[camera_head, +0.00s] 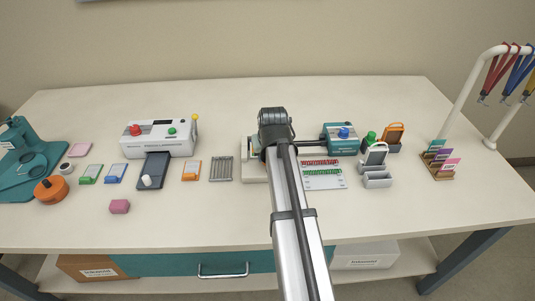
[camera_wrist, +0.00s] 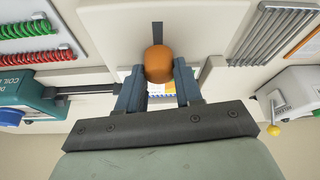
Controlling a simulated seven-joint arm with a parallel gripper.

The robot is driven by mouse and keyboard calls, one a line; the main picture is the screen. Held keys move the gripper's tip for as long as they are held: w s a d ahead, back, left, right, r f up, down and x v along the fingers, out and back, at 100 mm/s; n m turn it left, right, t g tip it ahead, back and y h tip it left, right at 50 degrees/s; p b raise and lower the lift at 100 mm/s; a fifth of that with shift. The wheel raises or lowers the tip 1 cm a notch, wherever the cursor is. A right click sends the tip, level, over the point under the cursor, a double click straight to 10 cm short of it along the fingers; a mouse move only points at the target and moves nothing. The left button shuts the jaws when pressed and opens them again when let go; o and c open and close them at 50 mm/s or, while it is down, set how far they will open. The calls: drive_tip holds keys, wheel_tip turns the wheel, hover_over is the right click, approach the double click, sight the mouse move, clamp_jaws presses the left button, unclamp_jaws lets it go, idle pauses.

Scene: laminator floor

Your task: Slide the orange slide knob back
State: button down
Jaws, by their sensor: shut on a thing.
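The orange slide knob (camera_wrist: 159,64) shows in the wrist view, round-topped, at the end of a dark slot in a pale cream block. My gripper (camera_wrist: 159,84) has its two blue-grey fingers on either side of the knob, closed on it. In the head view my gripper and arm cover the knob. Only part of the cream block (camera_head: 253,172) shows there, left of my arm.
A teal machine with a blue knob (camera_head: 340,138) stands right of my gripper, its dark rod reaching toward the block. A grey rack (camera_head: 221,169) lies to the left. A board with red and green coils (camera_head: 322,174) lies to the right. The front table strip is mostly clear.

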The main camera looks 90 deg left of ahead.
drive_tip(key=d, duration=0.3)
drive_tip(key=c, duration=0.8)
unclamp_jaws()
drive_tip(key=shift+o, duration=0.2)
drive_tip(key=v, duration=1.3)
drive_tip(key=shift+r, duration=0.4)
drive_tip(key=shift+d, duration=0.1)
